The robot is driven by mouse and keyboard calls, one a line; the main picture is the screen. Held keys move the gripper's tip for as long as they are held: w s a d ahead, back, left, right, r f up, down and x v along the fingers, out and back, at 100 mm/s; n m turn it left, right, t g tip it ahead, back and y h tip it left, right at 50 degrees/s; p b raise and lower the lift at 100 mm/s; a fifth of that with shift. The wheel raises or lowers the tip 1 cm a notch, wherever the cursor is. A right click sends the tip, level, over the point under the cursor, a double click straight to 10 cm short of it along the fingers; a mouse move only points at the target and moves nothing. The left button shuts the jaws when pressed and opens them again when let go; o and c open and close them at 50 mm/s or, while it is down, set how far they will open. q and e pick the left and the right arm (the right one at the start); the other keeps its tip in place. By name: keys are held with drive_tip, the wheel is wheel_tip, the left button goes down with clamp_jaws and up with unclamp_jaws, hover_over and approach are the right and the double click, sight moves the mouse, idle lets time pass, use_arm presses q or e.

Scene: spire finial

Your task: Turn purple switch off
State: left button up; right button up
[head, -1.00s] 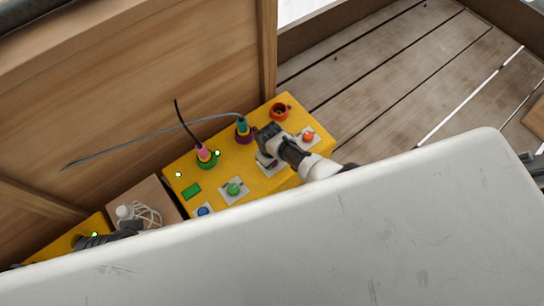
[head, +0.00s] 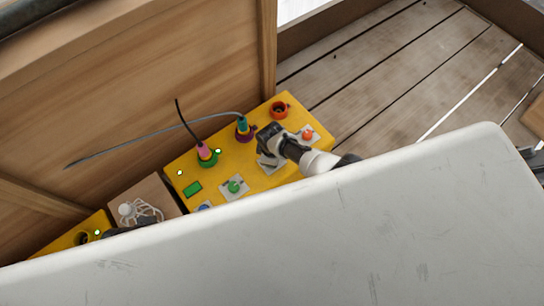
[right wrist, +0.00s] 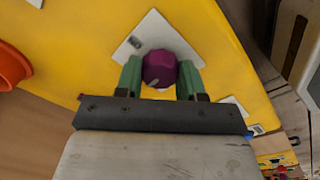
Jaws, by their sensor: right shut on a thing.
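The purple switch knob (right wrist: 160,68) stands on a white square plate in the right wrist view. My right gripper (right wrist: 161,78) is shut on it, with one green finger at each side of the knob. In the head view my right gripper (head: 268,143) is over the switch's white plate (head: 270,167) and hides the knob. The plate is on the yellow box (head: 262,180). A dark part that looks like my left gripper (head: 119,231) shows at the lower left, mostly hidden behind a white panel; its jaws cannot be made out.
Green (head: 233,187), blue (head: 204,207) and orange (head: 308,133) switches flank the purple one. An orange socket (head: 279,110) is empty. A large white panel (head: 300,230) covers the foreground.

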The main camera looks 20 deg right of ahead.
idle(0.3)
drive_tip(key=o, duration=0.9)
drive_tip(key=shift+r, duration=0.1)
wheel_tip(320, 180, up, 5)
drive_tip(key=p, duration=0.3)
drive_tip(key=shift+s+f, duration=0.1)
drive_tip(key=shift+f, duration=0.1)
use_arm(q)
drive_tip(key=s+f+p, duration=0.1)
drive_tip(key=s+f, duration=0.2)
drive_tip(key=f, duration=0.7)
drive_tip(key=s+f+g+p, duration=0.1)
drive_tip(key=s+f, duration=0.3)
drive_tip(key=f, duration=0.6)
drive_tip(key=shift+a+p, duration=0.45)
drive_tip(key=shift+p, duration=0.35)
use_arm(e)
drive_tip(key=shift+s+a+r, duration=0.1)
drive_tip(key=shift+s+r, duration=0.05)
drive_tip(key=shift+r, duration=2.85)
